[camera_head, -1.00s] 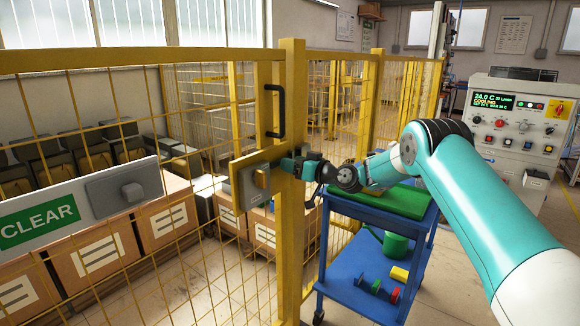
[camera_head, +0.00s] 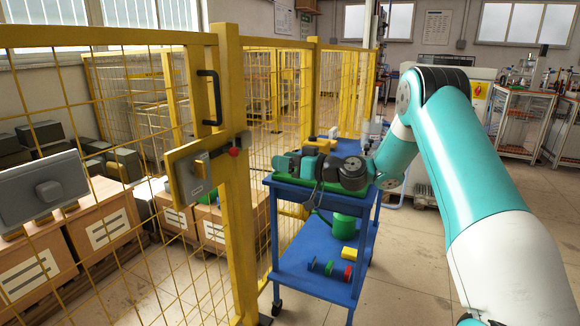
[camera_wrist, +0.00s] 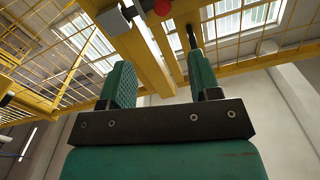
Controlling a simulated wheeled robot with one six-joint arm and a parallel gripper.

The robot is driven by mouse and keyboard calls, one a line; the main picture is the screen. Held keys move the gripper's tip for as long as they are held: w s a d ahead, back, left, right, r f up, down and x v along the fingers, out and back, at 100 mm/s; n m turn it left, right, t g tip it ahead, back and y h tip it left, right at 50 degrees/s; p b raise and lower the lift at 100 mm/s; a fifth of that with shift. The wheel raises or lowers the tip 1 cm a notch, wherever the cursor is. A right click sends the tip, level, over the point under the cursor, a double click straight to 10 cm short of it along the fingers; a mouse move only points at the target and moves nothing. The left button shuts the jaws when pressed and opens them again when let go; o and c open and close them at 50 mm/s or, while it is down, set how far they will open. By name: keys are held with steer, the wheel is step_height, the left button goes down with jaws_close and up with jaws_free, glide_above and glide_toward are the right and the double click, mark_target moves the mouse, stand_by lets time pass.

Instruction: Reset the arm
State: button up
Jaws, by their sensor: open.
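My gripper (camera_head: 284,165) is near the middle of the head view, above the blue cart and to the right of the yellow gate post. In the wrist view its two green fingers (camera_wrist: 162,85) stand apart with nothing between them. The gripper is apart from the latch plate (camera_head: 190,172) on the yellow fence gate. The plate carries a grey box, and a red knob (camera_head: 234,151) shows beside it; the knob also shows in the wrist view (camera_wrist: 162,6). My arm is bent, with its elbow high at the right of the head view.
The blue cart (camera_head: 312,284) has a green top surface, and a green can (camera_head: 343,228), a yellow block (camera_head: 349,256) and small coloured parts on its lower shelf. Yellow mesh fencing (camera_head: 262,205) stands left of the cart. Open floor (camera_head: 405,270) lies to its right.

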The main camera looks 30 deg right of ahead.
steer(key=shift+s+d, duration=0.35)
steer(key=shift+s, duration=0.25)
steer(key=s+a+r+n+g, duration=0.2)
steer(key=s+a+g, duration=0.3)
steer(key=s+a, duration=0.4)
steer(key=s+a+r+n+g, duration=0.15)
steer(key=s+a+g, duration=0.45)
steer(key=a, duration=0.6)
steer(key=s+f+m+g+h, duration=0.1)
steer(key=s+g+h, duration=0.4)
steer(key=s, duration=1.9)
step_height(320, 180, up, 12)
steer(key=t+h+p, duration=0.1)
steer(key=p, duration=1.1)
steer(key=shift+w+d+r+p, duration=0.15)
steer(key=shift+w+d+p, duration=0.1)
steer(key=shift+p, duration=0.1)
